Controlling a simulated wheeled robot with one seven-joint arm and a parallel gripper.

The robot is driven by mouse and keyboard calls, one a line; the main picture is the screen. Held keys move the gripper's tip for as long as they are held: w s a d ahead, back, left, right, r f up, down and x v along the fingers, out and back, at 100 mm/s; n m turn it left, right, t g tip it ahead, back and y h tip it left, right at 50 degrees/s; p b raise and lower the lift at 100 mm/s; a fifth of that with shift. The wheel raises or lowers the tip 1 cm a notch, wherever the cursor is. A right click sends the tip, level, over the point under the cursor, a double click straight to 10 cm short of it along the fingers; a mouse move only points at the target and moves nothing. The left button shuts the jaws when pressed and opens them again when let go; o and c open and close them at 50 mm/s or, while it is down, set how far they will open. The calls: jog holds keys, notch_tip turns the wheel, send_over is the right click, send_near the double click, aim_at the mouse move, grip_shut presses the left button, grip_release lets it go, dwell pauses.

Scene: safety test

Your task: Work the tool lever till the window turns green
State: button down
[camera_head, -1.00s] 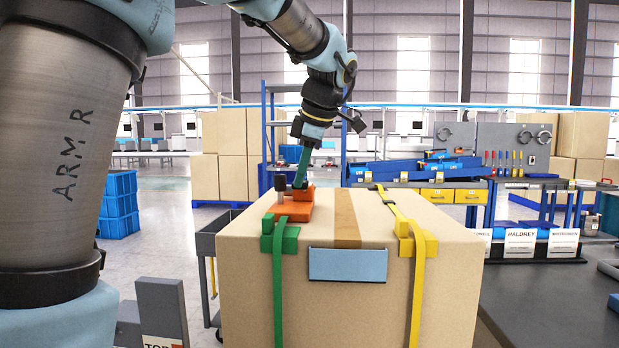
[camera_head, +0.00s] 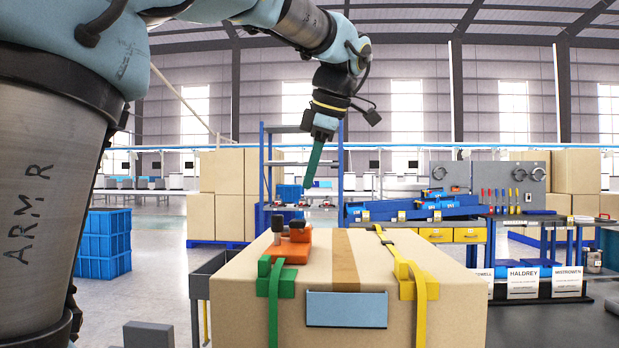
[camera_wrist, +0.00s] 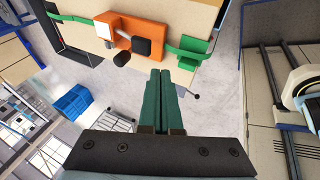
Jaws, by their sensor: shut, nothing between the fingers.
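An orange strapping tool (camera_head: 289,246) lies on the top left of a large cardboard box (camera_head: 455,305), on a green strap (camera_head: 274,305). Dark knobs (camera_head: 277,223) stand up from it. In the wrist view the tool (camera_wrist: 118,32) shows a white square (camera_wrist: 103,31), perhaps its window, with no green on it. A grey bar with a black grip (camera_wrist: 141,47), seemingly the lever, sticks out beside it. My gripper (camera_head: 309,186) has green fingers, shut and empty, in the air above the box, apart from the tool. The shut fingers (camera_wrist: 159,72) also show in the wrist view.
A yellow strap (camera_head: 405,270) with its yellow corner piece runs over the box's right side. A blue label panel (camera_head: 346,309) is on its front. Blue crates (camera_head: 103,245) stand at the left. A workbench with tools (camera_head: 515,200) is at the back right. Air above the box is free.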

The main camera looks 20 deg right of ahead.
dwell(0.6)
jog(key=w+d+r+g+y+p, duration=0.1)
jog(key=w+d+r+y+p, duration=0.2)
jog(key=w+d+y+p, duration=0.2)
jog(key=shift+w+d+r+m+y+p, duration=0.35)
jog(key=shift+d+y+p, duration=1)
jog(key=shift+p, duration=2.2)
jog(key=shift+d+f+h, duration=0.1)
jog(key=shift+d+h, duration=0.25)
jog(key=shift+h, duration=0.1)
jog(key=p, duration=0.1)
send_over(292, 220)
jog(key=s+d, duration=0.2)
jog(key=d, duration=0.1)
jog(key=shift+g, duration=0.3)
jog(key=f, duration=0.6)
jog(key=shift+w+a+f, duration=0.2)
jog(key=shift+f, duration=0.1)
notch_tip(292, 220, down, 3)
jog(key=shift+f+p, duration=0.2)
jog(key=shift+p, duration=0.55)
jog(key=shift+f, duration=0.5)
